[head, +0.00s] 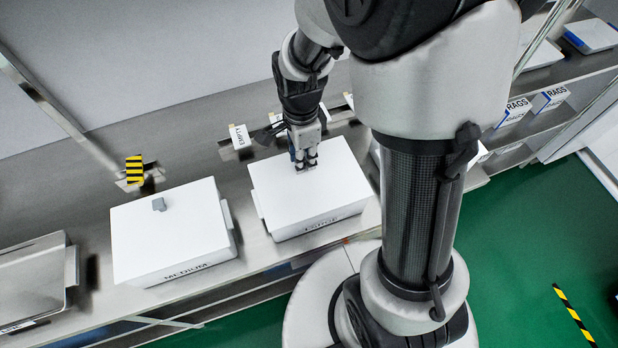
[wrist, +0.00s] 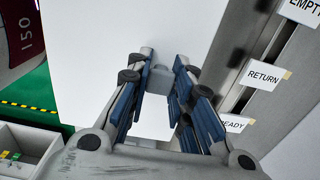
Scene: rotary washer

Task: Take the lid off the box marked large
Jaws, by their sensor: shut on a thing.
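The white box marked LARGE (head: 322,224) stands on the metal bench in the head view, with its label on the front face. Its flat white lid (head: 325,190) covers the top, and no clear gap shows between lid and box. My gripper (head: 306,165) points down at the middle of the lid. In the wrist view the fingers of my gripper (wrist: 160,80) are closed on the grey knob (wrist: 158,74) of the lid (wrist: 95,60). The knob is hidden behind the fingers in the head view.
A white box marked MEDIUM (head: 172,240) with a grey knob stands close on the left. A metal bin (head: 35,280) is further left. Small signs, one reading EMPTY (head: 238,140), stand behind the large box. Boxes marked RAGS (head: 514,110) sit on the right shelf.

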